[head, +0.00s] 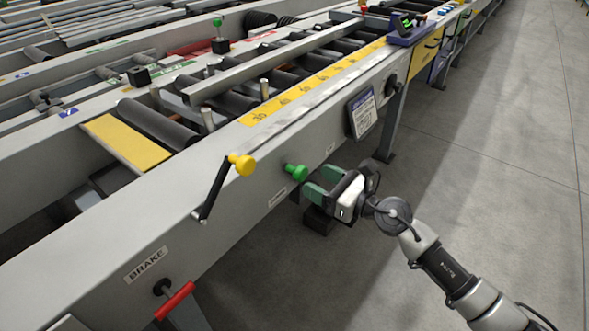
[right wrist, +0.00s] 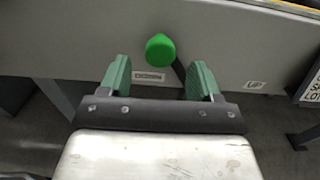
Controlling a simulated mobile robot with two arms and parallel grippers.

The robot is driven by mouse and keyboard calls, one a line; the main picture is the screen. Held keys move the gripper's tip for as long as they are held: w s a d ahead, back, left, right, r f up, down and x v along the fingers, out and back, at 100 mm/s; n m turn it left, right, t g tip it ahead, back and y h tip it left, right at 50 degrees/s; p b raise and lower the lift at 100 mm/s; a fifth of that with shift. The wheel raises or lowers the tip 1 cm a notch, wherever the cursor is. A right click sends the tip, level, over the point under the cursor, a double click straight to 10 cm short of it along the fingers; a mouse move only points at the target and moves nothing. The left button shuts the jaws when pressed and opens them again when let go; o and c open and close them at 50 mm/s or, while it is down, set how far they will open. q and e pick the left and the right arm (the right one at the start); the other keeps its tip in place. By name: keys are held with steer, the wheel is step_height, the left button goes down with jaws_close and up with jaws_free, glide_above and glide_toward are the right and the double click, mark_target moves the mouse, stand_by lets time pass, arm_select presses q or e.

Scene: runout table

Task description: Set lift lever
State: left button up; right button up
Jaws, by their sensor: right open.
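The lift lever has a green knob (head: 297,172) on the side of the grey table frame. In the right wrist view the knob (right wrist: 160,50) shows with a dark stem running down to the right behind a finger. A DOWN label (right wrist: 149,76) is below the knob and an UP label (right wrist: 254,84) is to its right. My right gripper (head: 318,183) is open and empty, just short of the knob. In the right wrist view its green fingers (right wrist: 160,74) stand left and right of the knob's line, with the knob a little beyond the tips. My left gripper is not in view.
A yellow-knobbed crank (head: 241,164) sticks out left of the lever. A red brake handle (head: 174,300) is lower left. A sign plate (head: 363,113) hangs on the frame to the right, near a table leg. The floor (head: 500,170) at right is clear.

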mark_target(304, 174)
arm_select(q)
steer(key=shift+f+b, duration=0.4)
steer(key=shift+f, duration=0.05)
arm_select(e)
steer(key=x, duration=0.7)
steer(key=shift+w+a, duration=0.15)
steer(key=shift+w, duration=0.05)
